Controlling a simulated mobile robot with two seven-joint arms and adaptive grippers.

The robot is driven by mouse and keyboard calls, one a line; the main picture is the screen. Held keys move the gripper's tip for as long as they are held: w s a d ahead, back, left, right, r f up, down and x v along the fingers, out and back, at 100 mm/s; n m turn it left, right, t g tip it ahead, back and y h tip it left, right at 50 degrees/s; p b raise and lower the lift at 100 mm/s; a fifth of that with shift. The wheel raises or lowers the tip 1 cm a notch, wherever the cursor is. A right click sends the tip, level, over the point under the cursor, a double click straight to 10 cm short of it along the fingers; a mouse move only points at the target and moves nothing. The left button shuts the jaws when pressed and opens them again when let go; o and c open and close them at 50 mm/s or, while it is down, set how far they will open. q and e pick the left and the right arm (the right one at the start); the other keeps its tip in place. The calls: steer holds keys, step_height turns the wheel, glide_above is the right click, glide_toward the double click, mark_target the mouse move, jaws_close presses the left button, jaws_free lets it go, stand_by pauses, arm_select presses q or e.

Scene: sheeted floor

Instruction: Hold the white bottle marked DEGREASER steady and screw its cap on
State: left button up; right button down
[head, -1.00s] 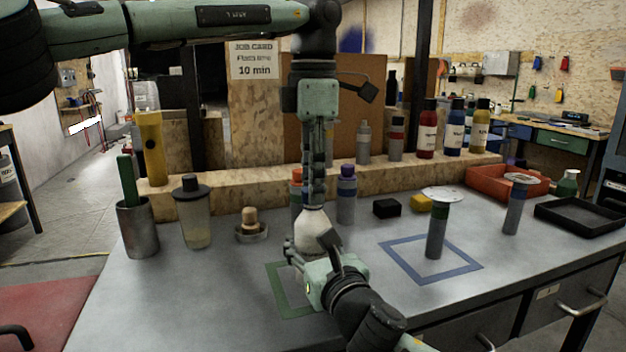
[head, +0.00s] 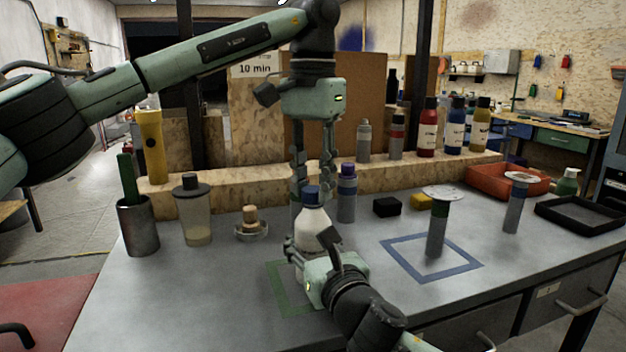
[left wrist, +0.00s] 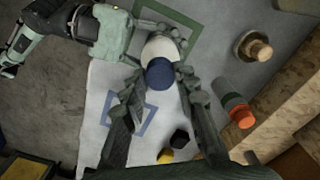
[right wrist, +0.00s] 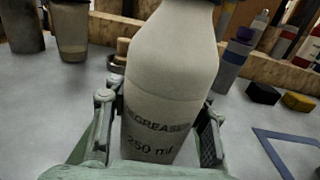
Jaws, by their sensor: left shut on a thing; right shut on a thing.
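The white bottle (head: 312,232) stands upright over the green square outline (head: 283,290); its DEGREASER lettering shows in the right wrist view (right wrist: 160,115). A dark blue cap (head: 311,196) sits at the bottle's top; how far it is threaded cannot be told. My left gripper (head: 312,182) points down from above, its fingers on either side of the cap and shut on it, as the left wrist view also shows around the cap (left wrist: 160,74). My right gripper (head: 308,254) is shut around the bottle's lower body from the front.
A clear cup with dark lid (head: 195,215), a metal holder (head: 138,228) and a small wooden-knobbed item (head: 250,223) stand left. A purple-capped bottle (head: 347,195) stands close behind.

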stand_by(0.3)
arm_select(q)
steer(key=o, duration=0.7)
steer(key=shift+r, duration=2.3)
steer(key=shift+c, duration=0.5)
